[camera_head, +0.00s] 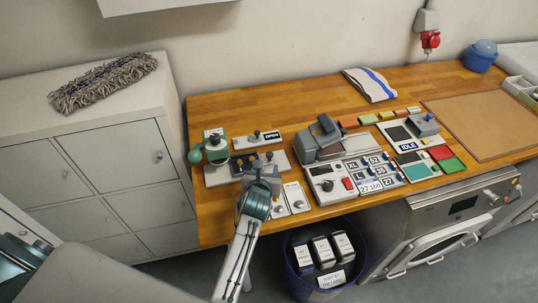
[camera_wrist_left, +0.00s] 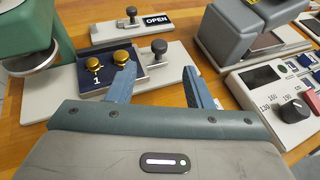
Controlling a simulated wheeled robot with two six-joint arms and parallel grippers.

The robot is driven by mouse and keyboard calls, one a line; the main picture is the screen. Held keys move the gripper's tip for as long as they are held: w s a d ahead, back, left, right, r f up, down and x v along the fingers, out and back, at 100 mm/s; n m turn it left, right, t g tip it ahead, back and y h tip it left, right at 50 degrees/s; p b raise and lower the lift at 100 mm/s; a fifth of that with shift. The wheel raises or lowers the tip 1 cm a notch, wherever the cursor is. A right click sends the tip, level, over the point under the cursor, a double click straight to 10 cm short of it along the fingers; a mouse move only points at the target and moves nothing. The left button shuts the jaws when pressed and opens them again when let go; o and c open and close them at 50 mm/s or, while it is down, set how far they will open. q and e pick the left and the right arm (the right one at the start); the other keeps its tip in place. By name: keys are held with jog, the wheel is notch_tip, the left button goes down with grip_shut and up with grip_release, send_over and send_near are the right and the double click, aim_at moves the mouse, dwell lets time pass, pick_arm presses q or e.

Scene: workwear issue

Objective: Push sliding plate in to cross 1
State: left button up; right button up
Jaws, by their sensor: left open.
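The sliding plate (camera_wrist_left: 108,76) is dark blue, with two brass pieces and a white "1" on it, on a light grey base. A dark knob (camera_wrist_left: 159,48) stands on the base at the plate's right. In the head view the plate (camera_head: 246,161) lies near the table's front left, partly behind my gripper. My left gripper (camera_wrist_left: 160,84) is open and empty, fingers pointing at the base. The knob shows between the fingers, beyond the tips; whether anything touches is unclear. The cross by the "1" is too small to make out. My right gripper is not in view.
A green press (camera_head: 213,149) stands left of the plate. A slider with an "OPEN" sign (camera_head: 260,140) lies behind it. A grey machine with a dial (camera_head: 327,185) is close on the right. A blue bin (camera_head: 292,259) stands below the table edge.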

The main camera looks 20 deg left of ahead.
aim_at(270, 154)
pick_arm(q)
jog(key=x, duration=0.5)
jog(key=b+x, duration=0.1)
jog(key=b, duration=0.1)
jog(key=b+x, duration=0.2)
jog(key=shift+f, duration=0.35)
jog(key=shift+w+a+f+b, duration=0.15)
jog(key=shift+w+b, duration=0.55)
jog(key=shift+b, duration=0.3)
jog(key=shift+w, duration=0.25)
grip_shut()
